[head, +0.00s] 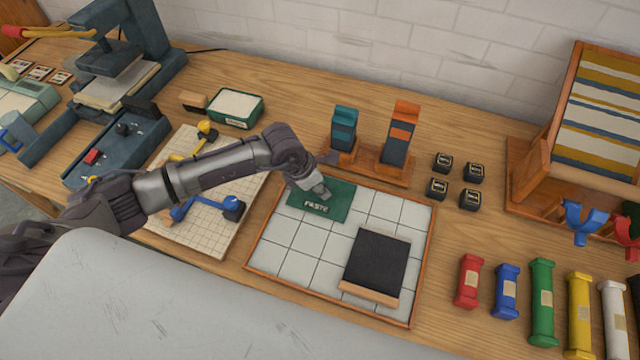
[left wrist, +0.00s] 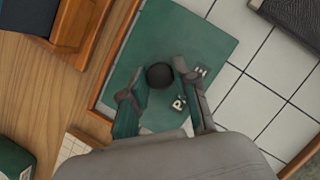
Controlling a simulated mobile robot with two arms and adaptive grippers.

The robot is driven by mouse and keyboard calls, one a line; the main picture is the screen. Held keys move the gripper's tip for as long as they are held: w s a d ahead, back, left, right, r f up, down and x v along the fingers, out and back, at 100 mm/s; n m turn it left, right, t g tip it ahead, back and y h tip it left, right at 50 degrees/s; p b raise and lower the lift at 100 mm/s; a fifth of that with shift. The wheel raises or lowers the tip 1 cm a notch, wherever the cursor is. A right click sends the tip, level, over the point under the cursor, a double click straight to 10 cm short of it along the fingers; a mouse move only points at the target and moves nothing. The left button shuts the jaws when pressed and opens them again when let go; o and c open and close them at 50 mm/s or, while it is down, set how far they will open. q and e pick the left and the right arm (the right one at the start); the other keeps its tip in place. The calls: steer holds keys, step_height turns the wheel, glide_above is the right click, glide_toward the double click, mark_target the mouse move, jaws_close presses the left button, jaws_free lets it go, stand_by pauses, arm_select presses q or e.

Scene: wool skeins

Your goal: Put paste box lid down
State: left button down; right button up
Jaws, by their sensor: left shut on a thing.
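The paste box lid (head: 338,206) is a flat green plate marked PASTE, with a dark round knob (left wrist: 160,76) on top. It is over the far left corner of the tiled tray (head: 290,243); I cannot tell whether it rests on the tiles. My left gripper (head: 321,190) is shut on the knob, its fingers on either side of it in the left wrist view (left wrist: 158,82). The lid also fills the middle of that view (left wrist: 205,38). The green paste box (head: 235,119) stands open behind my left arm, with white paste inside. My right gripper is not in view.
A dark block with a wooden edge (head: 376,262) lies on the tray's near right part. A wooden stand with teal and orange-topped tools (head: 375,165) is just behind the tray. Small black jars (head: 443,163) and coloured skeins (head: 542,300) are to the right. Several tiles are bare.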

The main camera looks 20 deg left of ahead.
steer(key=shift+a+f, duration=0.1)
arm_select(q)
steer(key=c, duration=1.3)
jaws_free()
steer(key=shift+f, duration=0.2)
steer(key=o, duration=0.4)
steer(key=shift+r, duration=0.1)
steer(key=shift+o, duration=0.2)
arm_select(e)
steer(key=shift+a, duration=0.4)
arm_select(q)
steer(key=shift+r, duration=0.2)
steer(key=shift+s+a+r, duration=0.1)
steer(key=shift+a+r, duration=0.1)
steer(key=shift+r, duration=0.05)
steer(key=b+v, duration=0.3)
steer(key=v, duration=0.8)
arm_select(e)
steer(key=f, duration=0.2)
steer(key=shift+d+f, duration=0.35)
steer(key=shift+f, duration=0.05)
